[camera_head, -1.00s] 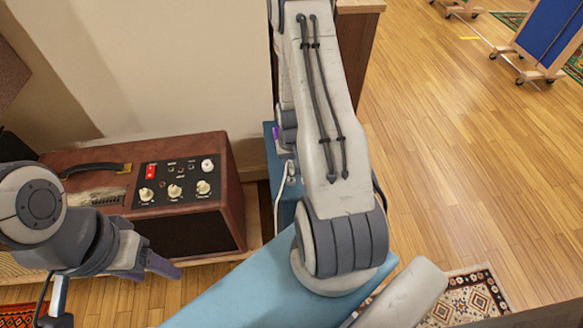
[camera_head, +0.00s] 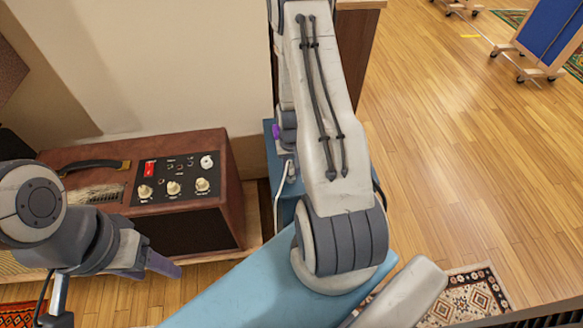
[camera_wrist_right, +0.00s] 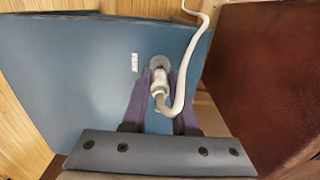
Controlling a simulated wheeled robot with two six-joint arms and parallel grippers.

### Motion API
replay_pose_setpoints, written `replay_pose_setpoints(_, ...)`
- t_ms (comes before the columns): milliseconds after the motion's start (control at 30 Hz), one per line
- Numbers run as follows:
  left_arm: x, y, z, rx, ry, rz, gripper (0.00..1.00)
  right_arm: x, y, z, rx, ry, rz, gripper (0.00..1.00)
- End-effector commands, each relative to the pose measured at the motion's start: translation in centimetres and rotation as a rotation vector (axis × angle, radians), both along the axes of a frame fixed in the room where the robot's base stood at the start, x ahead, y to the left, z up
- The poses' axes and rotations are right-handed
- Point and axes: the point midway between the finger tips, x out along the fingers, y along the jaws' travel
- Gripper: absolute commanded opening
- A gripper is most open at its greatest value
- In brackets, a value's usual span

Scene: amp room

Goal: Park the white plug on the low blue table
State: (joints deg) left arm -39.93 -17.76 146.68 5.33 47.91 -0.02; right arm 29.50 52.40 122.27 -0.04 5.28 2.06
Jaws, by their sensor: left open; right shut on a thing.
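The white plug (camera_wrist_right: 160,84) with its white cable is between the purple fingers of my right gripper (camera_wrist_right: 160,74), which is shut on it. In the right wrist view it is over the low blue table (camera_wrist_right: 75,65), with a grey round piece at its far end. I cannot tell whether it touches the tabletop. In the head view my right arm hides most of this table (camera_head: 271,160), and the cable hangs at its left side. My left gripper (camera_head: 152,266) is open and empty in front of the amplifier, away from the plug.
A brown amplifier (camera_head: 190,222) with knobs and a red switch stands just left of the blue table. A pale wall (camera_head: 180,70) rises behind it. Open wooden floor (camera_head: 450,150) lies to the right, with a patterned rug (camera_head: 470,300) and a wheeled blue panel (camera_head: 553,35).

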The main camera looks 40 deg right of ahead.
Motion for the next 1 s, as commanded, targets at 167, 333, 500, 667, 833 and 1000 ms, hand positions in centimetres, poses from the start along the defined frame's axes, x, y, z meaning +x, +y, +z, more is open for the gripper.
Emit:
replay_pose_setpoints(167, 0.0, 0.0, -0.2, 0.000, 0.000, 0.000, 0.60, 0.0, 0.0, -0.3, 0.000, 0.000, 0.000, 0.00)
replay_pose_setpoints(333, 0.0, 0.0, -0.4, 0.000, 0.000, 0.000, 0.60, 0.0, 0.0, -0.6, 0.000, 0.000, 0.000, 0.00)
replay_pose_setpoints(500, 0.0, 0.0, -0.5, 0.000, 0.000, 0.000, 0.60, 0.0, 0.0, -0.8, 0.000, 0.000, 0.000, 0.00)
replay_pose_setpoints(667, 0.0, 0.0, -0.7, 0.000, 0.000, 0.000, 0.60, 0.0, 0.0, -1.1, 0.000, 0.000, 0.000, 0.00)
replay_pose_setpoints(833, 0.0, 0.0, -0.8, 0.000, 0.000, 0.000, 0.60, 0.0, 0.0, -1.3, 0.000, 0.000, 0.000, 0.00)
replay_pose_setpoints(1000, 0.0, 0.0, -1.0, 0.000, 0.000, 0.000, 0.60, 0.0, 0.0, -1.6, 0.000, 0.000, 0.000, 0.00)
